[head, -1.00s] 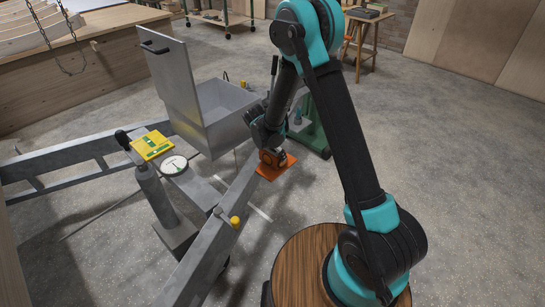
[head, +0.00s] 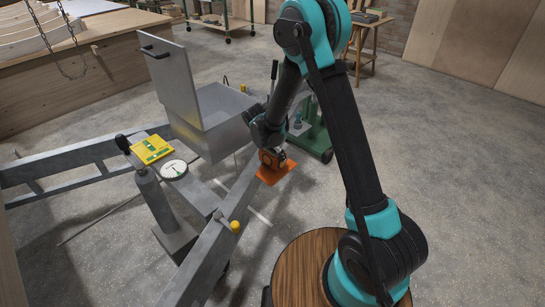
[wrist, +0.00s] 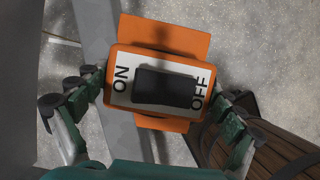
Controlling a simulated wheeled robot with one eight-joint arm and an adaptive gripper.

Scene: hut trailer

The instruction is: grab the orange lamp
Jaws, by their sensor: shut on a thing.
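The orange lamp (wrist: 160,122) is in the wrist view, an orange block with a white ON/OFF plate and a dark rocker switch, with a flat orange part behind it. My gripper (wrist: 160,92) has one finger against each side of the lamp and is shut on it. In the head view the lamp (head: 275,168) hangs below my gripper (head: 271,152), close to the grey metal beam. I cannot tell from the head view whether the lamp touches the beam.
A grey trailer beam (head: 213,255) with a yellow-tipped part (head: 235,226) runs below the lamp. An open grey metal box (head: 225,125) stands behind. The floor at right is clear.

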